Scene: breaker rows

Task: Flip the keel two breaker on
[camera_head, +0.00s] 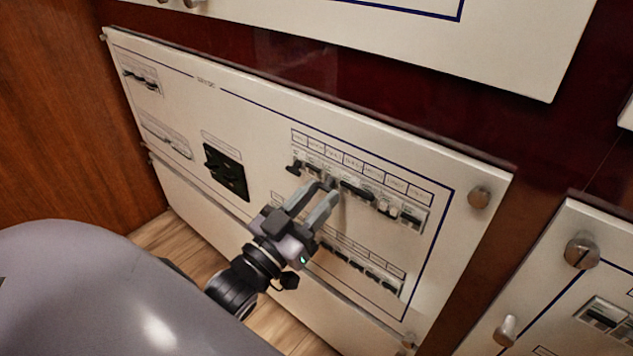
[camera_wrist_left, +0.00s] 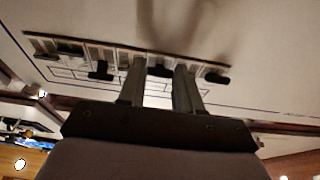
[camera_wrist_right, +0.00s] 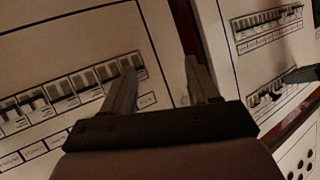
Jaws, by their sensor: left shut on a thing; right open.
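A white panel (camera_head: 250,110) carries an upper breaker row (camera_head: 385,205) under a strip of labels, and a lower row (camera_head: 360,264). The labels are too small to read, so I cannot tell which breaker is keel two. My left gripper (camera_head: 330,186) is at the upper row, its fingers partly hiding it. In the left wrist view, the left gripper (camera_wrist_left: 160,78) has its fingers on either side of a black breaker lever (camera_wrist_left: 160,70), shut on it. Other black levers sit beside it. My right gripper (camera_wrist_right: 162,72) is open and empty, only in its wrist view.
A black socket block (camera_head: 226,172) is left of the rows. Another panel (camera_head: 560,270) is at the lower right. The right wrist view shows a breaker row (camera_wrist_right: 70,95) near the right fingers.

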